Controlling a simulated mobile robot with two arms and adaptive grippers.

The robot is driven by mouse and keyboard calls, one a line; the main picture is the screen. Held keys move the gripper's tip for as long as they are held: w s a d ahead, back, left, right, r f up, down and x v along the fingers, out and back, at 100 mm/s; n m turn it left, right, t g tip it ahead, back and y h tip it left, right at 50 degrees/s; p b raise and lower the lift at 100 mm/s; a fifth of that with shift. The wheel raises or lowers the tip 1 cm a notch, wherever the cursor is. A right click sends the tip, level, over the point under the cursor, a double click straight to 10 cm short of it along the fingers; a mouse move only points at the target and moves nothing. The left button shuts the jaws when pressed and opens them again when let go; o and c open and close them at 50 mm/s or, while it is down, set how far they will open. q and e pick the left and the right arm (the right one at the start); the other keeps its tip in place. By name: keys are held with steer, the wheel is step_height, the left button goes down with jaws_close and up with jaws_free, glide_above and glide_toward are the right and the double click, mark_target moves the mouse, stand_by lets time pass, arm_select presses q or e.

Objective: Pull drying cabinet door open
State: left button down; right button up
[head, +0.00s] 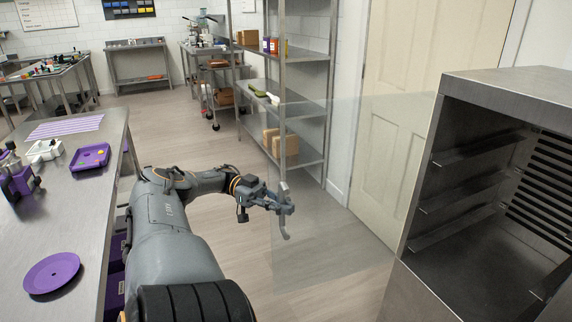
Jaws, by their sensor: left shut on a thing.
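The drying cabinet (455,82) is a steel box on the right with its front uncovered and its inner rack rails in view. Its clear glass door (345,240) stands swung out to the left from the cabinet's left front edge. My left gripper (287,207) is shut on the handle, with the arm reaching in from the lower left. The fingers partly hide the middle of the handle. My right gripper is out of view.
A steel table (80,240) on the left holds a purple plate (52,273) and a purple tray (90,158). A wire-post shelf (300,100) with boxes stands behind the glass. A closed cream room door (400,130) is beyond it. The floor between table and cabinet is clear.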

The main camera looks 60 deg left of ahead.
arm_select(q)
steer(key=shift+s+f, duration=0.2)
steer(key=shift+f, duration=0.05)
